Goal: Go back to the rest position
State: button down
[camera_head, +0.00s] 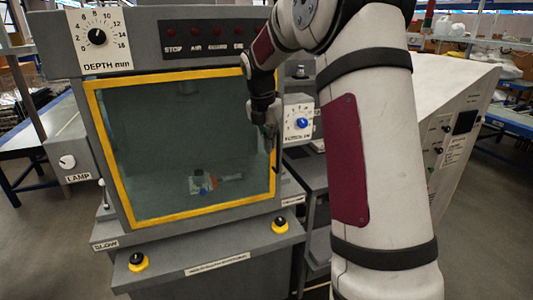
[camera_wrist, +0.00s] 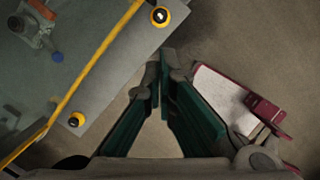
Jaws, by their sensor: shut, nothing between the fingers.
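My gripper (camera_wrist: 163,75) shows in the wrist view with its two dark green fingers meeting at the tips. It is shut and empty, pointing past the front edge of the grey machine. In the head view my gripper (camera_head: 271,140) hangs in front of the right side of the machine's yellow-framed window, close to the frame. My arm covers the right middle of that view. The window (camera_head: 160,140) is closed, and a small object with a blue part (camera_head: 203,188) shows dimly behind it.
A depth dial (camera_head: 97,37) and a panel of red buttons (camera_head: 205,38) sit on top of the machine. A dial with a blue knob (camera_head: 302,123) is right of the gripper. Black knobs on yellow bases (camera_head: 138,261) stand on the front ledge.

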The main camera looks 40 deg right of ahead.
jog(key=s+a+r+m+t, duration=0.1)
jog(key=s+a+r+m, duration=0.45)
jog(key=s+a, duration=0.2)
jog(key=s+a+r+m+t, duration=0.1)
jog(key=s+a+r+m, duration=0.45)
jog(key=a, duration=0.25)
jog(key=s+a+f+m+t+y, duration=0.1)
jog(key=s+a+f+m, duration=0.1)
jog(key=s+a+m, duration=0.2)
jog(key=s+a+f+m+t+y, duration=0.1)
jog(key=s+a+m, duration=0.3)
jog(key=s+m, duration=0.4)
jog(key=s+f, duration=0.1)
jog(key=s, duration=0.3)
jog(key=shift+s+a+y, duration=0.3)
jog(key=shift+s+a, duration=0.05)
jog(key=shift+a, duration=0.05)
